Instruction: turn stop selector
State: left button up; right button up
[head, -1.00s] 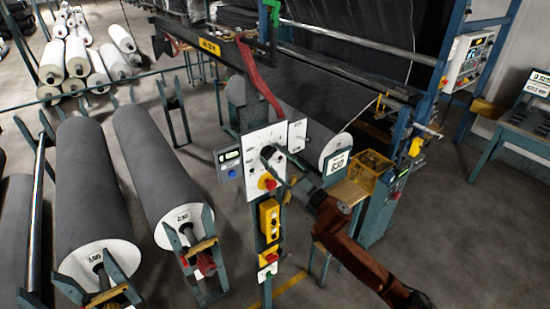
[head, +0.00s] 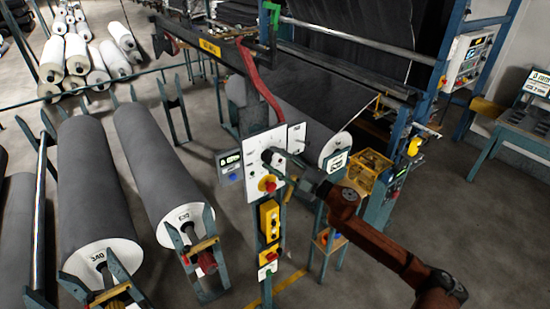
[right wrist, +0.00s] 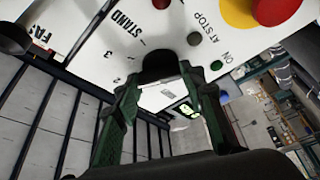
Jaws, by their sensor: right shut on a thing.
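The stop selector is a black knob (head: 268,156) on a white upright panel (head: 255,150) in the head view. In the right wrist view the knob (right wrist: 160,60) sits between the fingers of my right gripper (right wrist: 162,78), against the panel face (right wrist: 105,45). Printed words "STAND" and "AT STOP" and a few numbers surround it. My right gripper (head: 278,163) reaches the panel from the right and is shut on the knob. The fingers partly hide the knob, so its exact pointing is unclear. My left gripper is not in view.
A red button (head: 267,184) on yellow sits just below the knob. A yellow button box (head: 269,218) is lower on the same post. Large grey rolls (head: 90,195) lie at left.

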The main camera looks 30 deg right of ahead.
jog(key=shift+n+g, duration=0.3)
jog(key=shift+n, duration=0.4)
jog(key=shift+p, duration=0.3)
jog(key=o, duration=1.2)
jog(key=shift+c, duration=0.2)
jog(key=v, duration=1.2)
